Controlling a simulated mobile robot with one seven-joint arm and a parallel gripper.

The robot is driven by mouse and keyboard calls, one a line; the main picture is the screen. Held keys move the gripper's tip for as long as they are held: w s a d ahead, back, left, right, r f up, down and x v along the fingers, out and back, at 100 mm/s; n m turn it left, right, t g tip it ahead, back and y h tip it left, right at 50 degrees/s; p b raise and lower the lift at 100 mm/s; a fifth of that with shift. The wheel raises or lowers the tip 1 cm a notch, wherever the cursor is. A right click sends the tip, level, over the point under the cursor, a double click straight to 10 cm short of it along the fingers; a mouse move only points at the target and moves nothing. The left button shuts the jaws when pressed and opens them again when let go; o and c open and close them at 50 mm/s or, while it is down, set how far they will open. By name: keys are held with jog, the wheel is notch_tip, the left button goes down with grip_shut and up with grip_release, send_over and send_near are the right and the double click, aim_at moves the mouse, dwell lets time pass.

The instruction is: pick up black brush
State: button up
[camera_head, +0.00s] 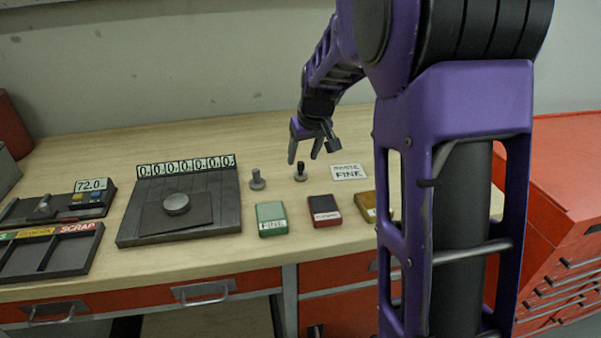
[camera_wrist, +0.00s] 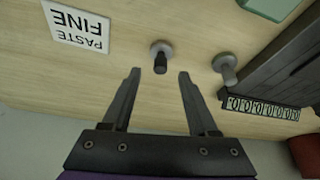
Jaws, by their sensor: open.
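The black brush (camera_head: 300,171) is a small piece with a black upright handle on a round grey base. It stands on the workbench (camera_head: 150,153). It also shows in the wrist view (camera_wrist: 160,62), ahead of and between the fingertips. My gripper (camera_head: 304,158) is open and empty, just above and behind the brush. In the wrist view my gripper (camera_wrist: 159,73) has one finger on each side of the handle, with a gap on both sides. Whether the fingertips are down at the handle's height I cannot tell.
A similar grey piece (camera_head: 257,180) stands close to the left. A "PASTE FINE" card (camera_head: 348,172) lies to the right. Green (camera_head: 271,213), red (camera_head: 325,206) and ochre (camera_head: 368,203) blocks sit in front. A dark counter device (camera_head: 165,226) is farther left.

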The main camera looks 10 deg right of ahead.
aim_at(301, 163)
jog(key=x, duration=0.4)
grip_shut()
